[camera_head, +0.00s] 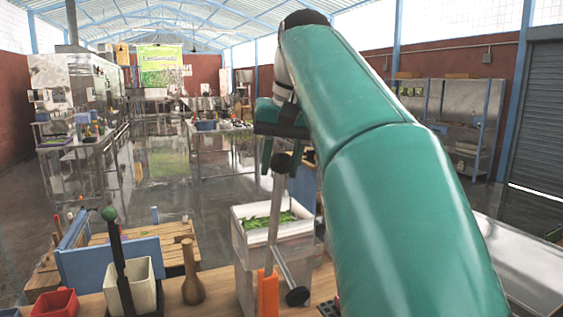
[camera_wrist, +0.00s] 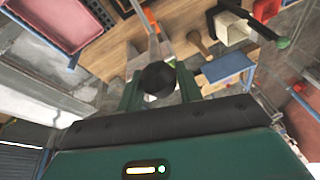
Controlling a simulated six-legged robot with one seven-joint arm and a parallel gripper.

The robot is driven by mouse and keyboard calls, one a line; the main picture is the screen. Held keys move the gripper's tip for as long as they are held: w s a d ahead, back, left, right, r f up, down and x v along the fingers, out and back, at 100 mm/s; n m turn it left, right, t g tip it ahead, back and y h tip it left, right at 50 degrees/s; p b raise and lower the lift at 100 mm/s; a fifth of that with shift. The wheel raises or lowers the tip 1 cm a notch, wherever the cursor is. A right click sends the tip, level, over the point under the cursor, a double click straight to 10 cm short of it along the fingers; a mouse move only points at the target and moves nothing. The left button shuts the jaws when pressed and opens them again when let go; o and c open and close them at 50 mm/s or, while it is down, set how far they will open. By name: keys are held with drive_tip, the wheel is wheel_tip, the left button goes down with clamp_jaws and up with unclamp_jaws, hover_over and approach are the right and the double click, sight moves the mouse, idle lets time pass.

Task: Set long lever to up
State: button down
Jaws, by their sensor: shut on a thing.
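A long metal lever (camera_head: 276,212) with a black round knob stands nearly upright beside an orange upright piece (camera_head: 268,292) at the lower middle of the head view. My gripper (camera_head: 282,157) is at its top, with the fingers on either side of the knob. In the wrist view the black knob (camera_wrist: 158,78) sits between the two green fingers of my gripper (camera_wrist: 160,88), and the metal bar runs away from it toward the orange piece (camera_wrist: 149,20). My gripper is shut on the knob. A second black knob (camera_head: 297,297) shows low down; its joint is partly hidden by my arm.
A black lever with a green knob (camera_head: 110,215) stands left, by a white container (camera_head: 141,283). A wooden pestle-like piece (camera_head: 192,275) and a red bin (camera_head: 55,304) are near. A white box with green contents (camera_head: 245,232) stands behind the long lever. Open floor lies beyond.

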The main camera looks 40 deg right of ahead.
drive_tip(key=shift+w+a, duration=0.2)
drive_tip(key=c, duration=1.3)
unclamp_jaws()
drive_tip(key=o, duration=0.4)
drive_tip(key=shift+w, duration=0.15)
drive_tip(key=shift+c, duration=0.2)
drive_tip(key=shift+s+d, duration=0.15)
drive_tip(key=shift+s, duration=0.1)
drive_tip(key=shift+w, duration=0.15)
